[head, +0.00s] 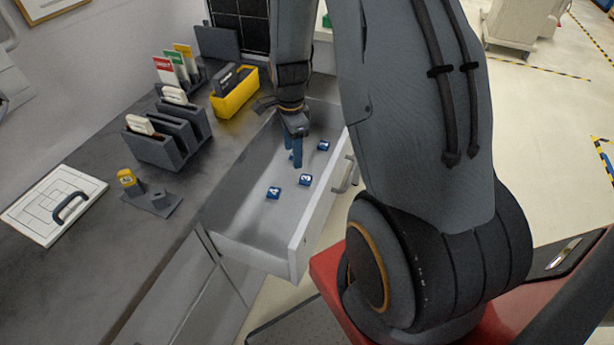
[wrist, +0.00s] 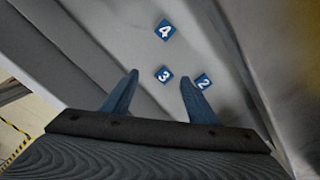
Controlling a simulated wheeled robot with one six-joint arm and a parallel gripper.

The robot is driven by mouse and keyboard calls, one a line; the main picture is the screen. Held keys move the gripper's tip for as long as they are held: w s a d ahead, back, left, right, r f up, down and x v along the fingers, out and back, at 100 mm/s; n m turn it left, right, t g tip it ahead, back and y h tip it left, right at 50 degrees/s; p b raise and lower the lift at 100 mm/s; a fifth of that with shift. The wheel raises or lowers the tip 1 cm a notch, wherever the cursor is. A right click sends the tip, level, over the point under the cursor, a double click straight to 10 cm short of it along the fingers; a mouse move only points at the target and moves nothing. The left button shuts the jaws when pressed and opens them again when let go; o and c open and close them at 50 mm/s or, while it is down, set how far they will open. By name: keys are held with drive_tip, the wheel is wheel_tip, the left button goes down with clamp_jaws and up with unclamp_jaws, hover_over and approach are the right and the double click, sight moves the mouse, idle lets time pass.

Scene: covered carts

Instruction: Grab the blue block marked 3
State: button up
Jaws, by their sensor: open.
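The blue block marked 3 (wrist: 163,74) lies on the floor of the open drawer (head: 243,240). In the head view it appears to be the middle block (head: 305,180). In the wrist view a blue block marked 4 (wrist: 165,31) lies beyond it, and one marked 2 (wrist: 203,81) lies to its right, by the right fingertip. My gripper (head: 295,162) points down into the drawer, open and empty. In the wrist view block 3 shows between the two blue fingertips (wrist: 160,78), apparently below them. The exact height gap is hard to tell.
The drawer walls stand close around my gripper, with a handle (head: 344,174) on the front. The grey worktop to the left holds a yellow bin (head: 235,98), dark racks (head: 158,150), a yellow-topped piece (head: 128,180) and a white board (head: 52,205).

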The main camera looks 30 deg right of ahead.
sight(306, 178)
drive_tip(key=d+f+m, duration=0.1)
drive_tip(key=f+m, duration=0.1)
drive_tip(key=w+d+f+m+p, duration=0.1)
drive_tip(key=d+f+m, duration=0.2)
drive_tip(key=f+m, duration=0.2)
drive_tip(key=shift+w+d, duration=0.3)
drive_tip(key=shift+s+d+f+p, duration=0.1)
drive_tip(key=shift+f+p, duration=0.75)
drive_tip(key=shift+f, duration=1.05)
drive_tip(key=shift+s+f+p, duration=0.1)
drive_tip(key=shift+f+p, duration=0.75)
drive_tip(key=shift+f, duration=1.05)
drive_tip(key=shift+c, duration=0.3)
drive_tip(key=c, duration=1.1)
